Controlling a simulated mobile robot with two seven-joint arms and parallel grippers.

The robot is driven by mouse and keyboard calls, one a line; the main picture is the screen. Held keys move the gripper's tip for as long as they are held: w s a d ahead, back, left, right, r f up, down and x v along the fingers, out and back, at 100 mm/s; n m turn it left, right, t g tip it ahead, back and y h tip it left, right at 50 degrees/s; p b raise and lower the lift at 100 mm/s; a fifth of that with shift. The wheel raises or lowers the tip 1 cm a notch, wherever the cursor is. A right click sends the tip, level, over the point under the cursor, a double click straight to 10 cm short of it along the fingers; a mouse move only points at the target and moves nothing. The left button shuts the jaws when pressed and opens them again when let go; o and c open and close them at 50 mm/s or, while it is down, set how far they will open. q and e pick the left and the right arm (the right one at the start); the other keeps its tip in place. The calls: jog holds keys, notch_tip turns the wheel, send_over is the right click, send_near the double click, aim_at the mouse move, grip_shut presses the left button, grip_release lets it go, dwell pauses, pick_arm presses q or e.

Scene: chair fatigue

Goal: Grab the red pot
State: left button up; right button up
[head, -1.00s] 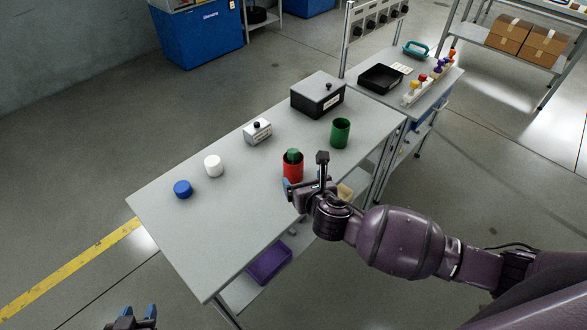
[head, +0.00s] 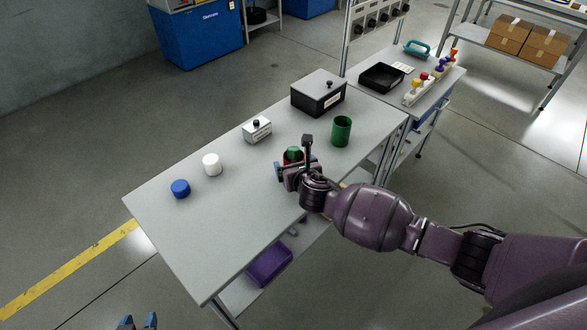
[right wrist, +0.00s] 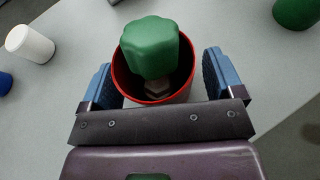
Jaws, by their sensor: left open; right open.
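The red pot (right wrist: 185,92) stands upright on the grey table (head: 222,235), with a green knobbed object (right wrist: 150,47) inside it. In the head view, my right gripper hides most of the pot; the green top (head: 293,153) shows just above. My right gripper (right wrist: 157,78) is open, with one blue-padded finger on each side of the pot. The pot's near rim sits between the fingers, and a gap shows on each side. My left gripper (head: 138,321) is open at the bottom edge of the head view, away from the table and empty.
A green cup (head: 341,131) stands close behind and right of the pot. A black box (head: 318,97), a small white box (head: 257,130), a white cylinder (head: 212,164) and a blue one (head: 180,189) stand further off. The table's near left is clear.

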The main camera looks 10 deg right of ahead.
jog(key=shift+w, duration=0.25)
jog(key=shift+c, duration=0.5)
jog(key=c, duration=0.9)
